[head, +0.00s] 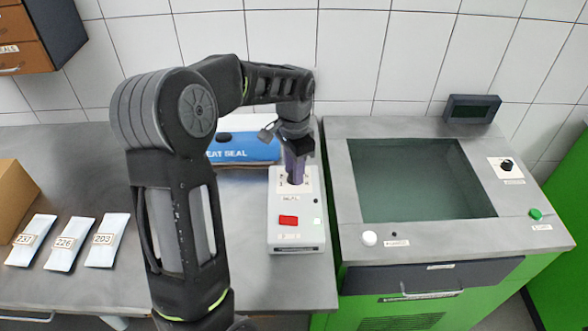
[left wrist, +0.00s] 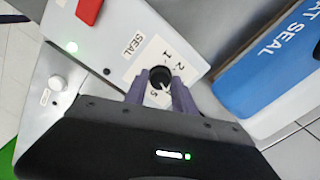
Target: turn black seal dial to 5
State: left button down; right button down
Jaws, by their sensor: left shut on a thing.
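The label is on the white control box (head: 297,239). My left gripper (head: 296,180) points down over the box's upper part and hides the dial in the head view. In the left wrist view its two purple fingers (left wrist: 160,92) are shut on the dial, one on each side. A pale mark shows at the dial's finger side near the 5, but its exact setting is too small to tell. My right gripper is not in view.
A red button (head: 289,220) is on the box's front part. A blue heat sealer (head: 245,150) lies behind, to the left. Several labelled pouches (head: 65,241) lie at the left. At the right is a green testbench with a tank (head: 420,180) and another black knob (head: 506,165).

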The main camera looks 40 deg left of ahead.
pick_arm(q)
jog(key=m, duration=0.5)
jog(key=shift+r+m, duration=0.1)
jog(key=shift+m, duration=2.4)
jog(key=c, duration=1)
grip_release()
jog(key=shift+c, duration=0.2)
notch_tip(320, 180, up, 8)
jog(key=shift+f, duration=0.15)
